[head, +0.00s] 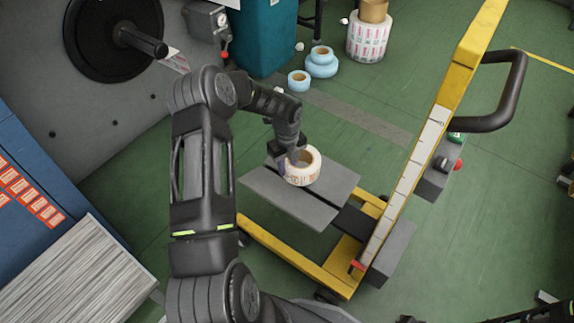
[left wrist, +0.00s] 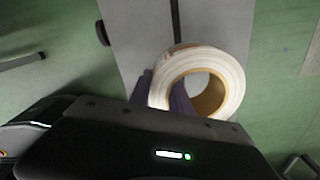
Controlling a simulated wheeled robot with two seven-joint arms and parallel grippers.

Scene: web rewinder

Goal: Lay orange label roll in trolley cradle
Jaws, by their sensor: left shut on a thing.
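The label roll (head: 303,173), white with faint orange print and a tan core, is at the trolley cradle (head: 335,180), two grey plates with a dark gap between them. My left gripper (head: 286,160) is shut on the roll's left side. In the left wrist view, the roll (left wrist: 228,65) is over the grey plates (left wrist: 140,30), near the gap. The dark fingers (left wrist: 162,95) pinch its wall, one outside and one by the core hole. I cannot tell whether the roll touches the plates. My right gripper is not in view.
The trolley has a yellow frame (head: 280,250), a tall slanted mast (head: 452,85) and a black handle (head: 515,95). Blue rolls (head: 320,62) and a large printed roll (head: 369,37) stand on the floor behind. A grey machine with a black disc (head: 95,35) is at left.

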